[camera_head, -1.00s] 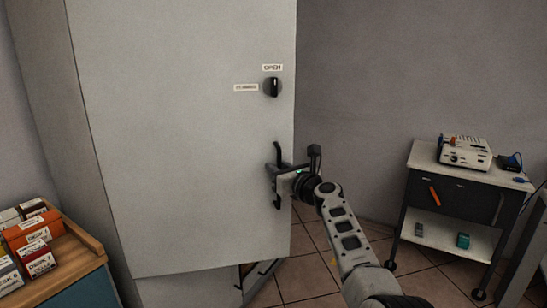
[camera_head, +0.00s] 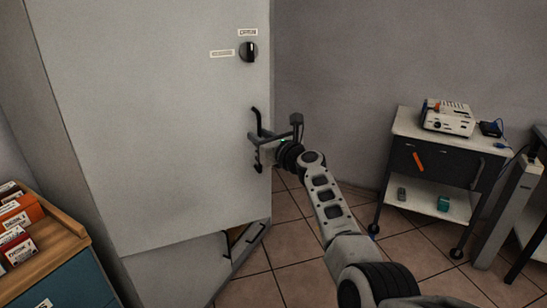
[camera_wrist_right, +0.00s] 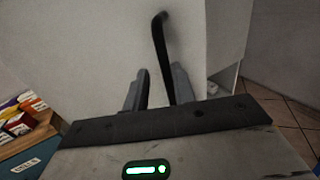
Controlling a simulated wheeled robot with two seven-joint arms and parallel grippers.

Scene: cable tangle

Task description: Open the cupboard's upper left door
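The cupboard's upper door (camera_head: 160,120) is a large pale grey panel. It has a black knob (camera_head: 249,52) under an OPEN label, and a black upright bar handle (camera_head: 256,117) near its right edge. My right gripper (camera_head: 262,143) is at the handle. In the right wrist view its two fingers (camera_wrist_right: 158,92) are apart, with a gap between them. The handle (camera_wrist_right: 159,40) runs down between them, close to the right finger; whether it touches is unclear. The door's lower edge stands at an angle to the part below. My left gripper is not in view.
A lower cupboard panel (camera_head: 185,268) shows under the door, with a dark gap at its right. A wooden-topped cabinet (camera_head: 62,245) with boxes stands at left. A trolley (camera_head: 405,125) with a device stands at right. Tiled floor between is clear.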

